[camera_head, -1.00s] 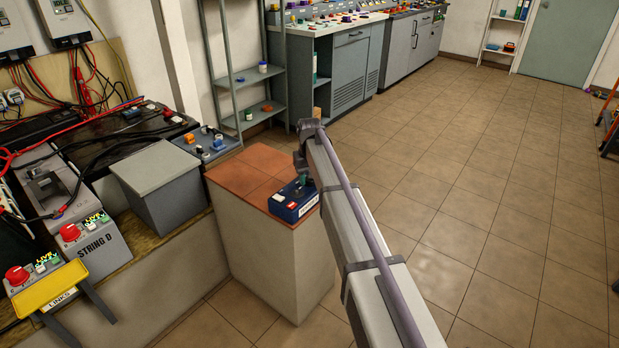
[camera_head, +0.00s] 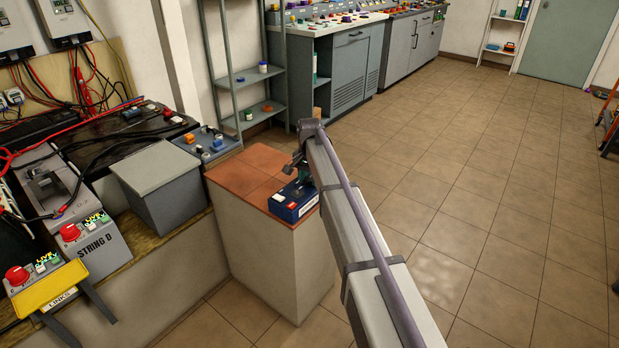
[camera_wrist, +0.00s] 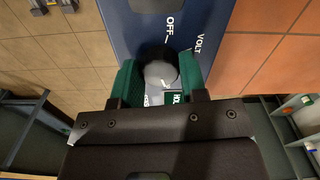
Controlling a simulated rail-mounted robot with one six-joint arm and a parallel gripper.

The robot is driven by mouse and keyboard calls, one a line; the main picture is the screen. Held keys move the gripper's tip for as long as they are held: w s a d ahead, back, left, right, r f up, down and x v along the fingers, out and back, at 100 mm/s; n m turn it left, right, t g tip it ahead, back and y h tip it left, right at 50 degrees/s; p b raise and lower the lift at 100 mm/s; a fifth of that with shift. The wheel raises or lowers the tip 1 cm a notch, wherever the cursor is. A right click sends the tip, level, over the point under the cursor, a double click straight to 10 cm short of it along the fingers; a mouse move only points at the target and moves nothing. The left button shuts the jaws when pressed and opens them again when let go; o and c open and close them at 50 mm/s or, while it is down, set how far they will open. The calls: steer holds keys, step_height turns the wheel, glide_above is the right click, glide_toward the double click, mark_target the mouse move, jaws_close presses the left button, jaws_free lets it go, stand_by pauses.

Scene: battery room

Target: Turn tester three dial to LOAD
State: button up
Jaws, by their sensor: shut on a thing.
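The blue tester (camera_head: 294,204) sits on the right front corner of a tile-topped pedestal. It also shows in the wrist view (camera_wrist: 133,27), with OFF and VOLT printed on its face. Its round dial (camera_wrist: 160,72) has a dark rim and a grey top, with a small white mark toward my gripper. My gripper (camera_wrist: 161,82) has its two green pads on either side of the dial and is shut on it. In the head view my gripper (camera_head: 300,186) is over the tester. Labels below the dial, one green, are partly hidden, and I cannot read LOAD.
The pedestal's tile top (camera_head: 252,172) is otherwise clear. To the left are a grey box (camera_head: 152,168), a small blue-grey panel with knobs (camera_head: 207,143), and the STRING D unit (camera_head: 100,250). A metal shelf rack (camera_head: 245,78) stands behind. Open tiled floor lies to the right.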

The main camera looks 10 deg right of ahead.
mark_target(310, 178)
stand_by(0.4)
steer(key=o, duration=0.9)
step_height(310, 178, up, 11)
steer(key=p, duration=1)
steer(key=shift+f+p, duration=0.1)
steer(key=shift+p, duration=0.3)
